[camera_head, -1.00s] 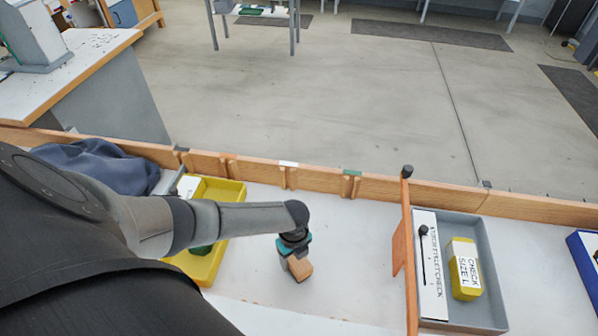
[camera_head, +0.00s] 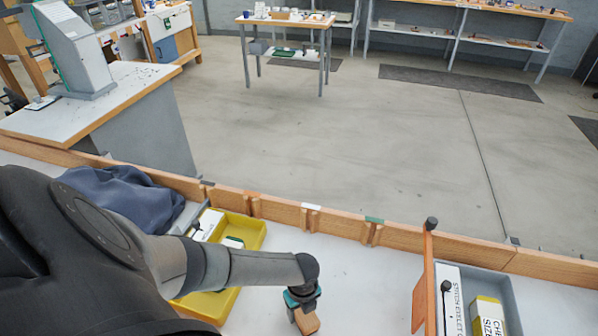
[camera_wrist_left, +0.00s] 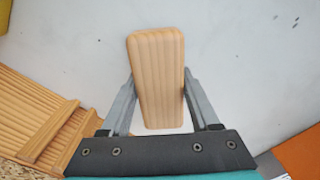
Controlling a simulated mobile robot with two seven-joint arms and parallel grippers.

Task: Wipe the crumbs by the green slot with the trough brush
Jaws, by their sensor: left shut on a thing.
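My left gripper (camera_head: 302,298) is shut on the trough brush, whose pale wooden block (camera_head: 307,320) shows below the fingers. In the left wrist view the wooden block (camera_wrist_left: 157,80) sits between the two grey fingers (camera_wrist_left: 160,103); its bristles are hidden. The green slot (camera_head: 374,219) is a green-topped gap on the wooden rail, up and to the right of the brush. A few small dark specks, seemingly crumbs (camera_wrist_left: 296,20), lie on the pale surface at upper right in the wrist view. Crumbs cannot be made out in the head view. My right gripper is not in view.
A yellow tray (camera_head: 254,234) lies left of the gripper, partly behind my arm. White (camera_head: 311,206) and orange (camera_head: 253,194) slot markers share the rail. An upright orange panel (camera_head: 419,303) and a grey tray (camera_head: 507,287) stand right. The pale surface between is clear.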

